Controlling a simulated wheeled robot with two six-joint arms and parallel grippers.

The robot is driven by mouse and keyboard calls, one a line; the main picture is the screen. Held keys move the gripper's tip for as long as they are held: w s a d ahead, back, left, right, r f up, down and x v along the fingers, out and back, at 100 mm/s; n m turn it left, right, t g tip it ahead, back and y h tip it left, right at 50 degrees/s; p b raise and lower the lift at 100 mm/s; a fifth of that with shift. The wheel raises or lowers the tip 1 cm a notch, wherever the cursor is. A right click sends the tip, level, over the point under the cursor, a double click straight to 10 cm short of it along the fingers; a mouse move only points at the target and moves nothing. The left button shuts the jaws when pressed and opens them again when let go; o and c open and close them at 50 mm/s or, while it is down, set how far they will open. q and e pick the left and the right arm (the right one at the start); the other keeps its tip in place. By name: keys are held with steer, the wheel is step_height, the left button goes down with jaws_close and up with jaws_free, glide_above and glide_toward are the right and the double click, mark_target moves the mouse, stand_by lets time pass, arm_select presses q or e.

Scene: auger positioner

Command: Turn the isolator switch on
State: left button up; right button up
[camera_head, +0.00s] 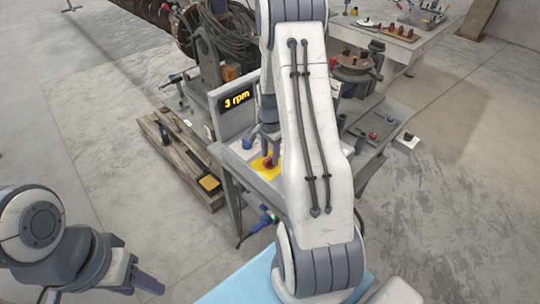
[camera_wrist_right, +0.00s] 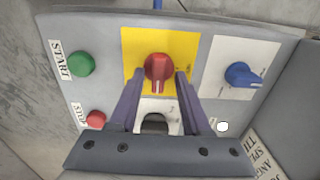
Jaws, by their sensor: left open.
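The isolator switch is a red rotary knob (camera_wrist_right: 158,72) on a yellow plate (camera_wrist_right: 188,48), its handle pointing roughly up and down in the right wrist view. In the head view, the red knob (camera_head: 268,162) shows below my right gripper (camera_head: 270,150), partly hidden by it. In the right wrist view, my right gripper (camera_wrist_right: 160,80) has its fingers apart, one on each side of the knob, with narrow gaps; contact is not visible. My left gripper (camera_head: 148,284) is open and empty at the lower left, away from the panel.
The panel holds a green START button (camera_wrist_right: 82,64), a red STOP button (camera_wrist_right: 96,119), a blue knob (camera_wrist_right: 240,75) and a black knob (camera_wrist_right: 155,123) between my fingers. A display (camera_head: 237,99) reads 3 rpm.

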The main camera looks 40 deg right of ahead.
mark_target(270, 157)
steer(key=shift+a, duration=0.1)
step_height(270, 157, up, 10)
steer(key=b, duration=0.1)
steer(key=shift+r, duration=0.2)
stand_by(0.4)
stand_by(0.3)
